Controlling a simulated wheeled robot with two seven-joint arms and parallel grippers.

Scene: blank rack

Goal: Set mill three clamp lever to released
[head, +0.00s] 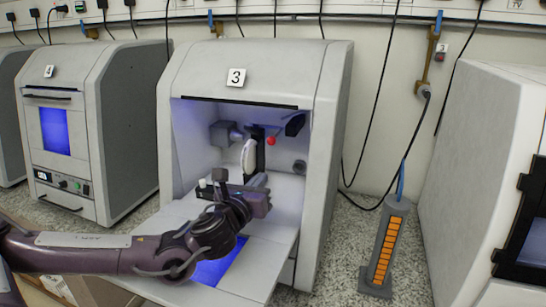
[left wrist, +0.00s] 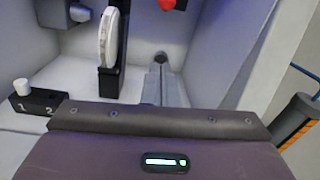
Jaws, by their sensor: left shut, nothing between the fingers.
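Mill three (head: 235,78), a grey cabinet marked 3, has its front door (head: 265,262) folded down flat. Inside, a white disc (head: 248,157) stands upright in a black holder (head: 260,150); the disc also shows in the left wrist view (left wrist: 108,36). The red ball knob (head: 270,141), apparently of the clamp lever, is right of the disc; it shows at the top edge of the left wrist view (left wrist: 172,4), its arm mostly cut off. My left gripper (head: 258,181) is shut and empty, below the knob and not touching it. My right gripper is not in view.
A small black block marked 1 and 2 (left wrist: 38,101) with a white peg is left of my gripper. The mill's side walls are close around. Mill four (head: 120,125) stands left, a grey rack with orange slats (head: 390,240) right.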

